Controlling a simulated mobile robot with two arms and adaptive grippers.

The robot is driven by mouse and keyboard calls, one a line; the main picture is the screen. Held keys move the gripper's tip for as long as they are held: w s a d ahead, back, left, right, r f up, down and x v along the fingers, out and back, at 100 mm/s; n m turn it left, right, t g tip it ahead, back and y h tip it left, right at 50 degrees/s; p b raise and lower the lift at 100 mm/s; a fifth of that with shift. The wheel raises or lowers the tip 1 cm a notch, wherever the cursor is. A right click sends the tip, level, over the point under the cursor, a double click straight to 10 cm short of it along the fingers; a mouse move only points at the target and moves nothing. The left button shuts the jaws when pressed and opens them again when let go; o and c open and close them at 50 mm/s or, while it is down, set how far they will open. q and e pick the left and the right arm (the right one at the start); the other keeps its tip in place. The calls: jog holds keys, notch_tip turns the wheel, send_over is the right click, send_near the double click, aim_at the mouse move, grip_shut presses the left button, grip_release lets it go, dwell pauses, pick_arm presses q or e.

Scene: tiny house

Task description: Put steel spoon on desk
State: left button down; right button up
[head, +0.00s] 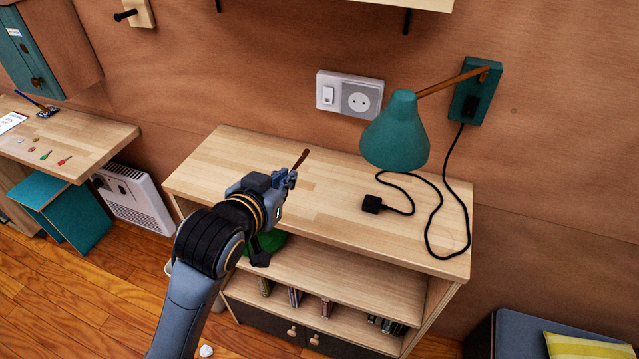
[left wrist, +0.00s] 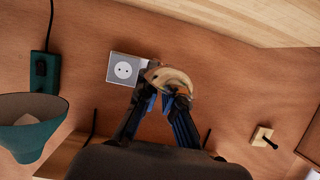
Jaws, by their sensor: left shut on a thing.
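The spoon's thin end sticks up past the fingers and looks brownish. In the left wrist view, the spoon (left wrist: 170,77) shows as a tan, curved shape between the fingertips (left wrist: 166,97); the fingers hide part of it. A wooden desk (head: 96,133) stands at the far left against the wall, apart from the gripper. My right gripper is not in view.
The shelf unit (head: 235,160) carries a black plug and cable (head: 372,204) under a teal wall lamp (head: 396,135). The desk holds paper, a blue pen-like item and several small coloured items. A teal stool (head: 75,215) and white heater (head: 138,198) stand by the desk.

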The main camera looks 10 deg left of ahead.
pick_arm(q)
jog(key=d+p+x, duration=0.1)
jog(key=x, duration=0.6)
send_over(314, 191)
jog(key=f, duration=0.5)
jog(key=shift+s+a+f, duration=0.1)
jog(key=shift+s+f, duration=0.05)
jog(key=shift+s, duration=0.25)
jog(key=shift+w+f, duration=0.4)
jog(key=shift+f, duration=0.15)
notch_tip(314, 191, down, 3)
jog(key=shift+w+p, duration=0.1)
jog(key=shift+p, duration=0.65)
jog(key=shift+f, duration=0.1)
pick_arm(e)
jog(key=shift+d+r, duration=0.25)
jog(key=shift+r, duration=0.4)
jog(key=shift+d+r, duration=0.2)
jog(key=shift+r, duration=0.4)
pick_arm(q)
jog(key=shift+f, duration=0.1)
jog(key=shift+f, duration=0.15)
jog(key=c, duration=1.6)
grip_release()
jog(key=shift+o, duration=0.5)
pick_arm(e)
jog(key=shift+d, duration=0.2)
